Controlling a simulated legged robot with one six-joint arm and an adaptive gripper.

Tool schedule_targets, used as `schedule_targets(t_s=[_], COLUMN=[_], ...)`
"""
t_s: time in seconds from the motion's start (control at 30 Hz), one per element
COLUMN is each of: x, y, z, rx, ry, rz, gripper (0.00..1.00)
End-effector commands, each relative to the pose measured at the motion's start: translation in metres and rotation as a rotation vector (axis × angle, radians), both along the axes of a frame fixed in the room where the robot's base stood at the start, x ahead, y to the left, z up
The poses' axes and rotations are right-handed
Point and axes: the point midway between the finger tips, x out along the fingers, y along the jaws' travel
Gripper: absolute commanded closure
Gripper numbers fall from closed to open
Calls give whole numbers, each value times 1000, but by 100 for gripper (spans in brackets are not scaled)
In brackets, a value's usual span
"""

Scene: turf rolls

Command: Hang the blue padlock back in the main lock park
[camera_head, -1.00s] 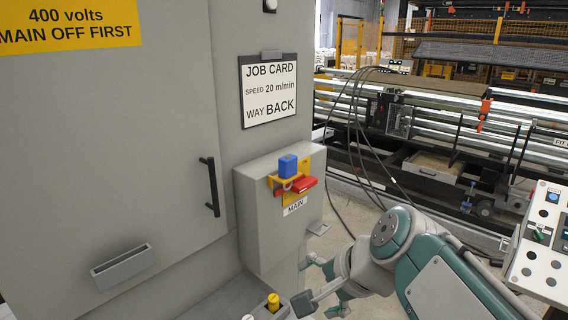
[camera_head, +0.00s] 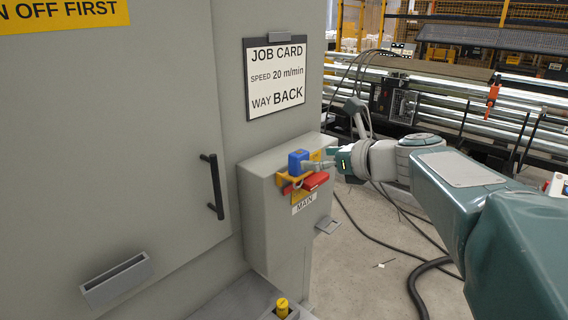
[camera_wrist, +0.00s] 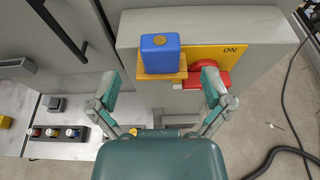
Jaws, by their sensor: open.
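The blue padlock (camera_head: 298,160) sits at the yellow bracket (camera_head: 287,180) by the red switch handle (camera_head: 314,182), on the grey box labelled MAIN (camera_head: 304,203). In the wrist view the padlock (camera_wrist: 160,52) stands upright on the bracket, left of the red handle (camera_wrist: 213,78) and the word ON. My gripper (camera_head: 322,163) is open, just right of the padlock in the head view. In the wrist view its fingers (camera_wrist: 160,88) are spread either side of the padlock, apart from it. I cannot tell which fitting is the main lock park.
A small grey bracket (camera_head: 327,226) juts from the box's lower right. An open grey holder (camera_head: 116,280) is on the cabinet door, below a black handle (camera_head: 212,187). Small coloured pieces (camera_wrist: 54,132) stand on a low surface. Cables (camera_head: 405,275) lie on the floor at right.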

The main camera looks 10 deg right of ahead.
Motion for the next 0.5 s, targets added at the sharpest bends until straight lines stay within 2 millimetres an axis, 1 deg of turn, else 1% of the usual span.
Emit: schedule_targets(t_s=[0.07,0.3,0.4,0.5], x=[5,33,40,41], y=[5,25,29,30], z=[-2,-13,-15,-16], rx=[1,0,0,-1], ry=[1,2,0,-1], rz=[4,3,2,0], gripper=[0,0,0,0])
